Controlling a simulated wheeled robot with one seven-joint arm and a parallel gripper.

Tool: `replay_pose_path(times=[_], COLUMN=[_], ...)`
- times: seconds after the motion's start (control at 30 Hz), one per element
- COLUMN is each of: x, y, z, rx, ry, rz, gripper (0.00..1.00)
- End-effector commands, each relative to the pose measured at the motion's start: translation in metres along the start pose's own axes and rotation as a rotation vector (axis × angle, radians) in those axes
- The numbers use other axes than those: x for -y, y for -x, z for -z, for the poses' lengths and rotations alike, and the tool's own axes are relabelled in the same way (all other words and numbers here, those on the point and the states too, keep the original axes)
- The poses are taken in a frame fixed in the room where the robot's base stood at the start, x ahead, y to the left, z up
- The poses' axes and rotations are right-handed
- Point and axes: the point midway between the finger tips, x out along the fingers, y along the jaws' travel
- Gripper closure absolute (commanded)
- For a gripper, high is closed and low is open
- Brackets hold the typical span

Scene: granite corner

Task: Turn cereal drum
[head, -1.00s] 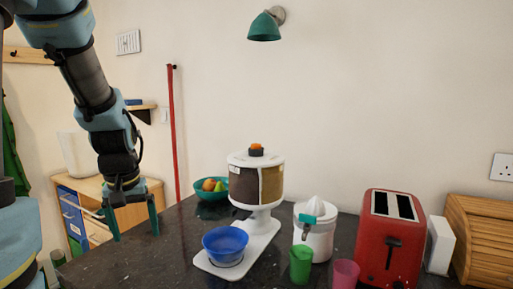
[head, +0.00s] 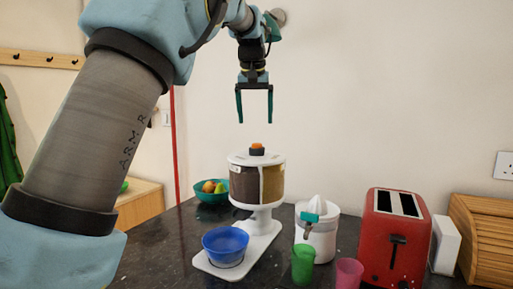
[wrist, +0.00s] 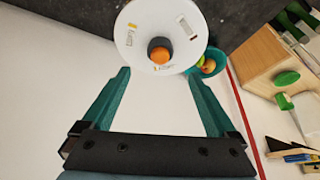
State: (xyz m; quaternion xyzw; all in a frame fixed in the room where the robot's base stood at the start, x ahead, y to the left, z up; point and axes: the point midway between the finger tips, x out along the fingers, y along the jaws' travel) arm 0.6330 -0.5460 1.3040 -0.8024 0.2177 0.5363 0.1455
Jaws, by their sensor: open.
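The cereal drum (head: 257,181) is a white-topped dispenser with dark and tan contents, standing on a white base (head: 215,266). An orange-topped dark knob (head: 257,149) sits in the middle of its lid; the knob also shows in the wrist view (wrist: 160,53). A blue bowl (head: 225,244) stands on the base below the drum, at the front left. My gripper (head: 255,120) hangs above the knob, pointing down, with its green fingers apart and empty. In the wrist view, the lid lies ahead of the spread fingertips (wrist: 158,76), apart from them.
A white juicer (head: 316,238), green cup (head: 303,264), pink cup (head: 348,273) and red toaster (head: 394,240) stand to the right. A teal fruit bowl (head: 211,196) stands behind at left.

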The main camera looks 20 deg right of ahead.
Motion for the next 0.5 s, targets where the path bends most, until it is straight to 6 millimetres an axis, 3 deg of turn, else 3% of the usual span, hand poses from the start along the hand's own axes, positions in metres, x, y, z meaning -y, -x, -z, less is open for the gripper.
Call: replay_pose_path(times=[0.17, 0.5], x=[0.000, 0.001], y=[-0.020, -0.080], z=[0.000, 0.000], rx=[0.004, 0.003], ry=[0.000, 0.001], rz=[0.002, 0.002], gripper=[0.07, 0.07])
